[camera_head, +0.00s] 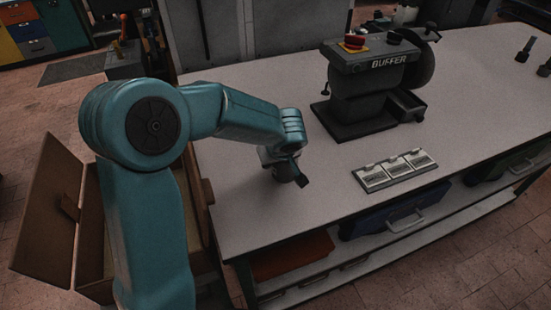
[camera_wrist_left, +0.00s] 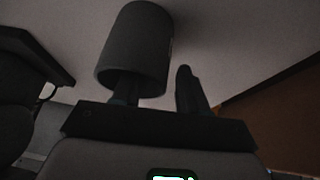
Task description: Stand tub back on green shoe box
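My left gripper (camera_head: 292,172) is over the near left part of the bench top. In the left wrist view its two dark fingers (camera_wrist_left: 160,88) stand apart. A dark grey, round tub (camera_wrist_left: 137,45) is beyond the fingers in that view. It overlaps the left finger, with a gap to the right finger, so it does not look gripped. In the head view the tub is mostly hidden by the gripper or merges with it. A dark green box-like front (camera_head: 508,163) shows under the bench at the right; I cannot tell whether it is the green shoe box. My right gripper is not in view.
A black buffer machine (camera_head: 370,85) stands at the back of the bench (camera_head: 240,215). A grey tray with white tiles (camera_head: 395,170) lies near the front edge. Blue (camera_head: 385,217) and red (camera_head: 292,257) boxes sit below. An open brown box (camera_head: 50,215) stands at the left.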

